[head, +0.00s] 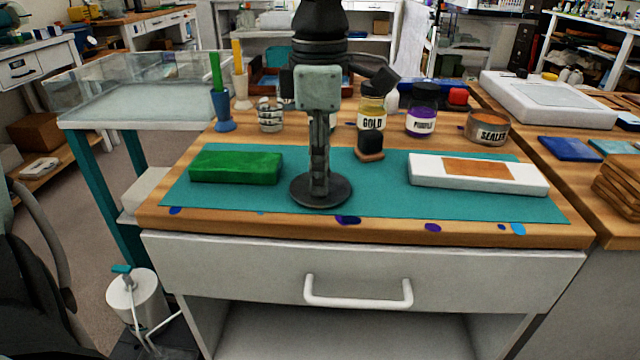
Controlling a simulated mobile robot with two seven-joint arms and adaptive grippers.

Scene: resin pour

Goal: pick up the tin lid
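A dark grey round disc, which looks like the tin lid (339,192), lies on the teal mat (390,196) near its front edge. My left gripper (319,188) points straight down over the disc, its fingertips at or just above the middle of it. I see the gripper edge-on, with one finger in front hiding the other, so the gap between them and any contact with the lid are unclear. The open tin labelled SEALER (487,128) stands at the back right. My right gripper is not in view.
A green block (236,167) lies left of the gripper. A white slab with a brown panel (425,170) lies right. A dark block with a tan base (370,146) is close behind the gripper. Jars labelled GOLD (372,107) and purple (421,110) stand behind.

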